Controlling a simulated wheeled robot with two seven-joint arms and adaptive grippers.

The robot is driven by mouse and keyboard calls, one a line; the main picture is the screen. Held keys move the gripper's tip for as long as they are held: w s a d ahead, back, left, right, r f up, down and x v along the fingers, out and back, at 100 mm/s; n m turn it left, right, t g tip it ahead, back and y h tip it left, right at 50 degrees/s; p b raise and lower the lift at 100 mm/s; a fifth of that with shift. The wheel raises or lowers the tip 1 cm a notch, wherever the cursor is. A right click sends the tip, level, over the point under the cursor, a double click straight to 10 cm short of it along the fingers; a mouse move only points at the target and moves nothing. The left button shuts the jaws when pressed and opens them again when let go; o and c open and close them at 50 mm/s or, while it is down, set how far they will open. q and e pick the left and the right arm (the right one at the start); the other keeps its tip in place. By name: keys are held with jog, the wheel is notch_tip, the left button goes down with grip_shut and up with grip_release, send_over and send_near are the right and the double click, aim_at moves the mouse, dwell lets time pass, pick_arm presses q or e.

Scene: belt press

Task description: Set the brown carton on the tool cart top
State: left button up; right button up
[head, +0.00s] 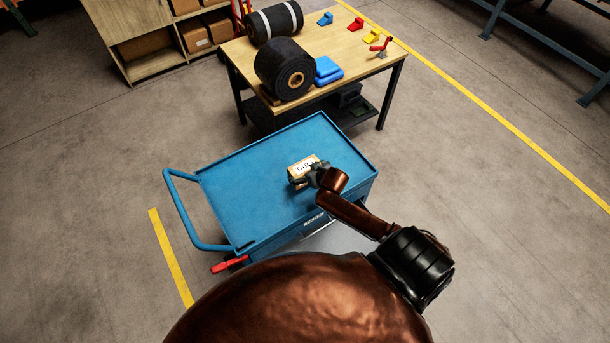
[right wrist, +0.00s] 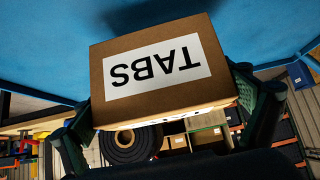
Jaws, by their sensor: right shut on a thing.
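The brown carton (head: 302,166) has a white label reading TABS and is over the blue top of the tool cart (head: 250,185). My right gripper (head: 312,179) is shut on it, with the arm reaching in from the lower right. In the right wrist view the carton (right wrist: 160,75) sits between the two dark fingers (right wrist: 165,115), its label upside down. The blue cart surface (right wrist: 50,50) shows behind it. I cannot tell whether the carton touches the cart top. My left gripper is not in view.
The cart top is otherwise clear. The cart has a blue handle (head: 180,215) at left and a red pedal (head: 229,263) below. Shelves stand at upper left.

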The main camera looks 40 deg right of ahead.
jog(key=shift+w+d+f, duration=0.1)
jog(key=shift+w+f, duration=0.05)
jog(key=shift+w, duration=0.1)
jog(key=shift+w+f, duration=0.1)
jog(key=shift+f, duration=1.6)
jog(key=shift+f, duration=0.15)
jog(key=o, duration=1.2)
jog(key=shift+c, duration=0.2)
jog(key=d+v, duration=0.1)
jog(key=v, duration=1.1)
jog(key=shift+a+p, duration=0.35)
jog(key=shift+a, duration=0.1)
